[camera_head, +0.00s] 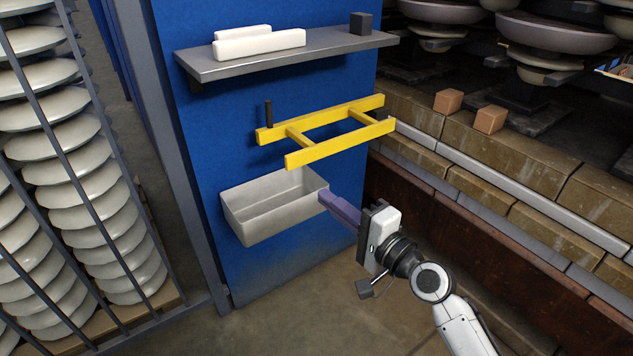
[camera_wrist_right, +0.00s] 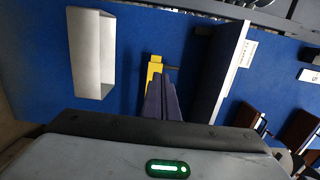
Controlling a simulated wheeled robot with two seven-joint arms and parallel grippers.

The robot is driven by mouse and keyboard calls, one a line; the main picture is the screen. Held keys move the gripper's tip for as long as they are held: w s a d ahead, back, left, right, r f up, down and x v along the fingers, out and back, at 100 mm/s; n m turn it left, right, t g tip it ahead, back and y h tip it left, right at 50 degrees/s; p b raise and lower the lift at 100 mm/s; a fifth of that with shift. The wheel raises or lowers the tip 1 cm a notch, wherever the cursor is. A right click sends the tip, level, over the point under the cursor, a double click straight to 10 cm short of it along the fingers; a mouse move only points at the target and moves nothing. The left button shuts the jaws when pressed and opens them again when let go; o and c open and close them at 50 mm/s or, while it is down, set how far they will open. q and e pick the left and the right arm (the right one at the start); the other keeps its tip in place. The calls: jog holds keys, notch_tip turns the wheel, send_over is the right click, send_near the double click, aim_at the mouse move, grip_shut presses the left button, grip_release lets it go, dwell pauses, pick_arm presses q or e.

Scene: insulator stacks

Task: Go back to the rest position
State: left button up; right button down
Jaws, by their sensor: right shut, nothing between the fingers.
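My right gripper (camera_head: 340,207) shows in the head view, coming in from the lower right. Its purple fingers are shut and empty, close to the right end of the white bin on the blue panel. In the right wrist view the shut fingers (camera_wrist_right: 161,100) point toward the blue panel, with a piece of the yellow frame showing behind them. Whether the fingers touch the bin cannot be told. My left gripper is in neither view.
The white bin (camera_head: 270,212) hangs on the blue panel (camera_head: 225,118), under a yellow frame (camera_head: 340,143). A grey shelf (camera_head: 290,58) above holds white bars (camera_head: 262,43) and a dark block (camera_head: 360,23). Insulator stacks (camera_head: 75,150) stand behind bars at left. A brick ledge (camera_head: 540,165) runs along the right.

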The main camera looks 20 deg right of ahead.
jog(key=s+a+f+n+g+h+p, duration=0.2)
jog(key=s+f+n+g+p, duration=0.2)
jog(key=s+f+n, duration=0.4)
jog(key=s+a+f+n+g+h+p, duration=0.1)
jog(key=s+f+n, duration=0.7)
jog(key=s, duration=1.1)
notch_tip(320, 180, down, 4)
jog(key=a+g+p, duration=0.1)
jog(key=g+p, duration=0.1)
jog(key=g, duration=0.1)
jog(key=shift+s+f+h+p, duration=0.15)
jog(key=shift+s+h+p, duration=0.1)
jog(key=shift+h+p, duration=0.15)
jog(key=shift+a, duration=0.1)
